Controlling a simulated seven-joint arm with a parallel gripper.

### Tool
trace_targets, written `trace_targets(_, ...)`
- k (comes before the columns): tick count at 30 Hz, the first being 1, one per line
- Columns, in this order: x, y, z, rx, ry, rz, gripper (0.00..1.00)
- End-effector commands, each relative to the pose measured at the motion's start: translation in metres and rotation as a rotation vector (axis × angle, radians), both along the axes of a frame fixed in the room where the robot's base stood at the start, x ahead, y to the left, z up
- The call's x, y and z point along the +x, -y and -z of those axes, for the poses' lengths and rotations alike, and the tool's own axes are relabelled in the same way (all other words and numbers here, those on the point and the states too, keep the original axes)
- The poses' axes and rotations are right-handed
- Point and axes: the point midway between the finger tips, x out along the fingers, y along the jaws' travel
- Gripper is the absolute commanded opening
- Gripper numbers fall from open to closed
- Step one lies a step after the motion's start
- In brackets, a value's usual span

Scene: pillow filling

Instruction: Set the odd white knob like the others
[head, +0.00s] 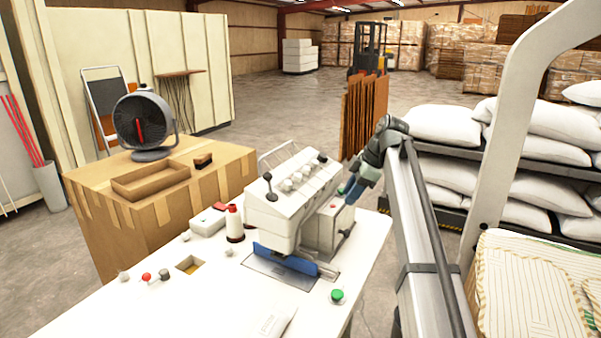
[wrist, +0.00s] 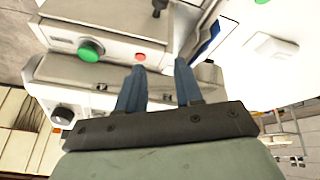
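A white sewing machine (head: 283,215) stands on the white table. Several small white knobs (head: 297,178) sit in a row on its sloping top, between black knobs at either end. They are too small for me to tell which one is set differently. My gripper (head: 346,190) is at the right of the machine, beside the grey box on its side and apart from the knob row. In the wrist view its two blue fingers (wrist: 159,68) are spread with nothing between them. The white knobs cannot be made out in the wrist view.
A grey box (head: 327,228) with a red button is at the machine's right. A green button (head: 337,296) and a thread cone (head: 235,224) are on the table. A carton with a fan (head: 146,122) stands left; sack shelves (head: 490,160) stand right.

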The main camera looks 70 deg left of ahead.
Motion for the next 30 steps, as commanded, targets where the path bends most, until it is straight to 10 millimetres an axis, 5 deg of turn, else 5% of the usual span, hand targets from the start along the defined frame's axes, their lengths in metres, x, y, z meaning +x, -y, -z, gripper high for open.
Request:
trace_targets(1,-0.011,-0.018,-0.033,0.006,0.006,-0.022,0.35)
trace_targets(6,-0.047,-0.040,-0.112,0.011,0.021,-0.075,0.35)
trace_targets(12,-0.072,-0.048,-0.161,0.012,0.031,-0.107,0.35)
trace_targets(19,-0.082,-0.049,-0.160,0.011,0.032,-0.115,0.35)
trace_targets(30,-0.102,-0.062,-0.103,0.009,0.033,-0.114,0.35)
